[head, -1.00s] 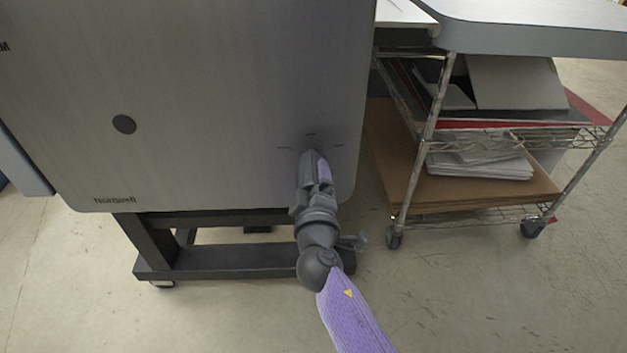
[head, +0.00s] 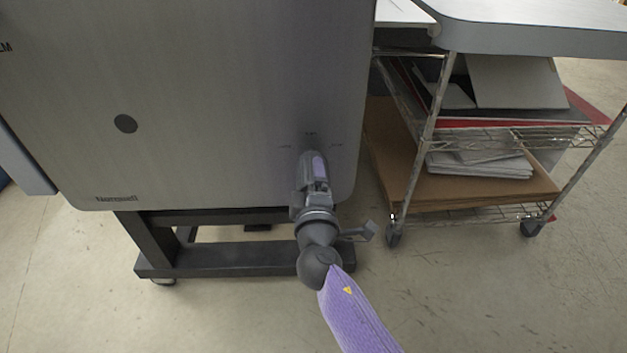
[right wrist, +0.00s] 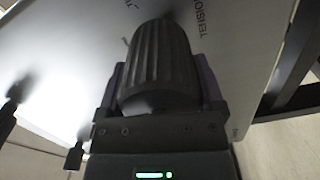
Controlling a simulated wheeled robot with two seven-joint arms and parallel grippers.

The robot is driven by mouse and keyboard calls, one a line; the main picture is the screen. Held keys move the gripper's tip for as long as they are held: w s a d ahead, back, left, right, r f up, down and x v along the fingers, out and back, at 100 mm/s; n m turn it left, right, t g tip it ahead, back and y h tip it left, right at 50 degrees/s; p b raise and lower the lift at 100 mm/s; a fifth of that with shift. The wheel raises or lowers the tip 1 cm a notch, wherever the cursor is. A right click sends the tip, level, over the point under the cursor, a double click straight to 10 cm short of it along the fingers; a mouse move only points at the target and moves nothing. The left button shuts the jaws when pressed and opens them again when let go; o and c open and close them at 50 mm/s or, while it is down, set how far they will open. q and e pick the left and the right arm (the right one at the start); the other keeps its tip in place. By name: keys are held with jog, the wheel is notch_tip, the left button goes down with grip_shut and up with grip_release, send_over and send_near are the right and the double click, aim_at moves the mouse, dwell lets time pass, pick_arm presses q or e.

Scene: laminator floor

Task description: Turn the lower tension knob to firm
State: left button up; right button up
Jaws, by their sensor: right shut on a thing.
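My right gripper (head: 312,160) reaches up to the lower right of the grey machine panel (head: 230,90). In the right wrist view its two fingers stand on either side of a dark ribbed knob (right wrist: 157,60), shut on it. The knob is on the pale panel face, where the word TENSION (right wrist: 205,22) is printed beside it. In the head view the gripper hides the knob; small dark marks (head: 310,134) show above and beside it, too small to read. Where the knob's pointer stands cannot be told. My left gripper is not in view.
A wire cart (head: 427,130) with paper and boards stands close to the right of the machine. The machine's dark stand (head: 215,262) is below the panel. A dark round disc (head: 125,124) is on the panel's left. Floor in front is clear.

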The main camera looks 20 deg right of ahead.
jog(key=o, duration=1)
jog(key=p+v, duration=0.1)
jog(key=v, duration=0.9)
